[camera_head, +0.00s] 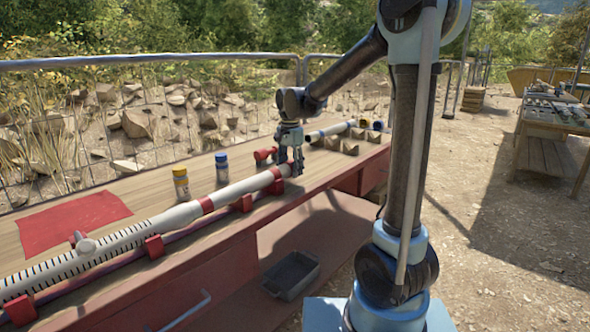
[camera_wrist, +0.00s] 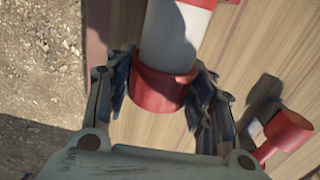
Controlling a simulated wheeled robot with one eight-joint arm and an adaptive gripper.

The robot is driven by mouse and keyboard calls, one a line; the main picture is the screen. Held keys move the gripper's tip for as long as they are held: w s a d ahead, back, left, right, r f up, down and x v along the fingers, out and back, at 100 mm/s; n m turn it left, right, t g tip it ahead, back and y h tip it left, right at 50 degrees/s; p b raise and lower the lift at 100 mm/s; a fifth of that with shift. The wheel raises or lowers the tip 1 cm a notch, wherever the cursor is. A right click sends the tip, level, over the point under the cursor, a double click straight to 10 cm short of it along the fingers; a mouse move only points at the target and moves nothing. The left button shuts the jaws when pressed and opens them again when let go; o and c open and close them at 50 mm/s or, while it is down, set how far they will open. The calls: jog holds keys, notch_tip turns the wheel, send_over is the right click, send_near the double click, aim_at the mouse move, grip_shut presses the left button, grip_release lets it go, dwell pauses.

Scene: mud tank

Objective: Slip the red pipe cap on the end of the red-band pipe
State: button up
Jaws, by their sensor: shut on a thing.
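The red-band pipe (camera_head: 240,189) is a long white pipe lying along the bench, with red bands around it. Its far end is under my gripper (camera_head: 291,165). In the wrist view, the white pipe (camera_wrist: 175,40) comes down from the top, a red band (camera_wrist: 215,2) at the upper edge. The red pipe cap (camera_wrist: 158,90) is at the pipe's end, between the fingers of my gripper (camera_wrist: 160,100), which is shut on it. The cap's upper rim meets the white pipe and appears to be around it. How deep the pipe sits inside is hidden.
Red supports (camera_head: 154,246) hold the pipe. A red mat (camera_head: 70,222) lies at left. Another pipe (camera_head: 332,131) lies farther right.

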jog(key=shift+s+a, duration=0.25)
jog(key=shift+s, duration=0.1)
jog(key=o, duration=0.9)
jog(key=shift+o, duration=0.2)
jog(key=shift+r, duration=0.15)
notch_tip(320, 180, up, 12)
jog(key=shift+d+f, duration=0.1)
jog(key=shift+f, duration=0.15)
jog(key=s+d+f+n+t, duration=0.1)
jog(key=s+d+f+n, duration=0.1)
jog(key=s+d+f, duration=0.35)
jog(key=s+d+f+n, duration=0.2)
jog(key=s+d+f, duration=0.1)
jog(key=s+d, duration=0.55)
jog(key=s+d+f+n+t, duration=0.1)
jog(key=s+d+f+n, duration=0.1)
jog(key=s+d+f, duration=0.35)
jog(key=s+d+f+n, duration=0.1)
jog(key=s+d+f, duration=0.5)
jog(key=s+f, duration=0.1)
jog(key=shift+s+d+f+n, duration=0.25)
jog(key=shift+d+f+n, duration=0.05)
jog(key=shift+d+n, duration=0.1)
